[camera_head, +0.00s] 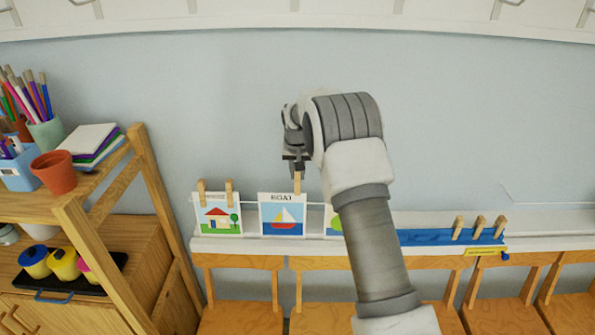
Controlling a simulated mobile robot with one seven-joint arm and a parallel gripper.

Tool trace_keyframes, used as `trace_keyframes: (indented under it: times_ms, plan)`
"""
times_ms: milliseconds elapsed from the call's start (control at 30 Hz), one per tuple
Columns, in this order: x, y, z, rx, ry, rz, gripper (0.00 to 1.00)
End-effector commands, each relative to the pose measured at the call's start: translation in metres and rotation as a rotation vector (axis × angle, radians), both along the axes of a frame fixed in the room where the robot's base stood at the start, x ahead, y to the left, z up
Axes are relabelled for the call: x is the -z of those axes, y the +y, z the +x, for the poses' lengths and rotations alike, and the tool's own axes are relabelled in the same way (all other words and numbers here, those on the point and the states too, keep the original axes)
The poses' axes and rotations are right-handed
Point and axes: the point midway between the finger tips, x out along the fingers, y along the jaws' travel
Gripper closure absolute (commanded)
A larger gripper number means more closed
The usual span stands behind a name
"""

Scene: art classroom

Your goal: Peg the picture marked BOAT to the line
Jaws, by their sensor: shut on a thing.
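The BOAT picture (282,218), a white card with a sailboat on blue water, is upright at the wall between two other pictures. My gripper (296,168) is just above its top edge, shut on a wooden peg (297,184). The peg's lower end meets the card's top right, covering part of the BOAT lettering. I cannot tell whether it grips both card and line. The thin line (251,204) shows between the cards. No other peg shows on this card. Three spare pegs (480,228) stand on a blue strip (425,237) at the right.
A house picture (218,218) hangs at the left with two pegs. My arm partly hides a green picture (333,222). A white ledge (235,245) runs below, with wooden chairs (240,318) under it. A wooden shelf (150,170) with pots stands left. The wall above is clear.

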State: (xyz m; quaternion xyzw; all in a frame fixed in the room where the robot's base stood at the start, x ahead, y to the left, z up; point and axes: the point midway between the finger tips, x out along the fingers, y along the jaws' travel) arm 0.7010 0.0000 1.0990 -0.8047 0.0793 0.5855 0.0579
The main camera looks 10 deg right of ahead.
Motion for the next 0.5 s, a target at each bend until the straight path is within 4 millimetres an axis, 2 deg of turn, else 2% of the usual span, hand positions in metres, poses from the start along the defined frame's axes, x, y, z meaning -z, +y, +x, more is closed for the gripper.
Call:
trace_keyframes:
  times_ms: [500]
  plan:
    - [0.028,0.001,-0.004,0.0,0.001,0.0,1.0]
